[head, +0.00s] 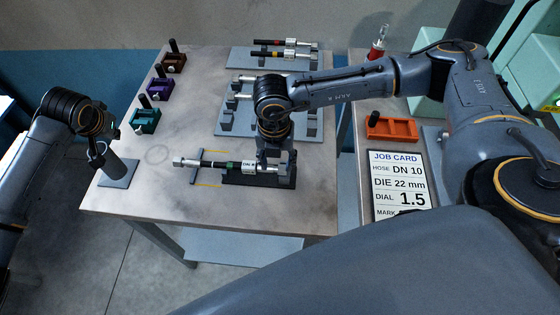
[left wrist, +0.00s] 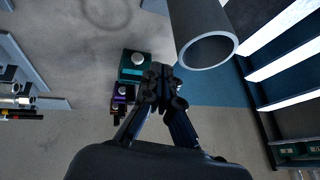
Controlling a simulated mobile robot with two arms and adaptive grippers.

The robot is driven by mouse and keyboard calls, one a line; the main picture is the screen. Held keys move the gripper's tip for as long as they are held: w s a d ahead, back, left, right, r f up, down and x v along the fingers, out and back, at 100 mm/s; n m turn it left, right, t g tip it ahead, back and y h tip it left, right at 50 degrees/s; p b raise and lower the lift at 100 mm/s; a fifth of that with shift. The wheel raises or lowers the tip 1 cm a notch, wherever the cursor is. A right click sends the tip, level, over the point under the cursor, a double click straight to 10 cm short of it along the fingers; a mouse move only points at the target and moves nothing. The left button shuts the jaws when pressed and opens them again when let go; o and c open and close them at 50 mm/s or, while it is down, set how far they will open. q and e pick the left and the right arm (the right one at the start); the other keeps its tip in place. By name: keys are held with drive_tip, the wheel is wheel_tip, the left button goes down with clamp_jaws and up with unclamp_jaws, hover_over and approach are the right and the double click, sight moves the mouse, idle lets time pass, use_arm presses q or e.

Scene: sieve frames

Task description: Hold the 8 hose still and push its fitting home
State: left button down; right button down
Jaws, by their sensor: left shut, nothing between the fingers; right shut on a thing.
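The hose (head: 218,165) lies across the table, black with a green band and a white label that seems to read DN 8. A silver fitting (head: 188,162) is at its left end, and silver metal shows at its right end in a dark cradle (head: 240,180). I cannot tell how far either fitting is seated. My right gripper (head: 274,159) is shut on the hose's right end, which it partly hides. My left gripper (head: 98,158) is shut and empty, beside a grey post off the hose's left; its closed fingers also show in the left wrist view (left wrist: 160,88).
The grey post (head: 120,168), a hollow tube, stands at the table's left edge, close to my left gripper. Green (head: 144,121), purple (head: 159,90) and brown (head: 174,64) trays line that edge. Other hoses lie on racks behind. An orange tray (head: 392,129) and job card (head: 398,185) are right.

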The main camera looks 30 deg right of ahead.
use_arm(q)
drive_tip(key=s+d+r+m+g+h, duration=0.15)
drive_tip(key=s+d+g, duration=0.25)
drive_tip(key=s+d, duration=0.45)
drive_tip(key=shift+n+y, duration=0.25)
drive_tip(key=shift+d+f, duration=0.15)
drive_tip(key=shift+f, duration=2.85)
drive_tip(key=shift+f, duration=0.1)
drive_tip(key=shift+f, duration=2)
drive_tip(key=shift+s+d, duration=0.1)
drive_tip(key=shift+d, duration=0.05)
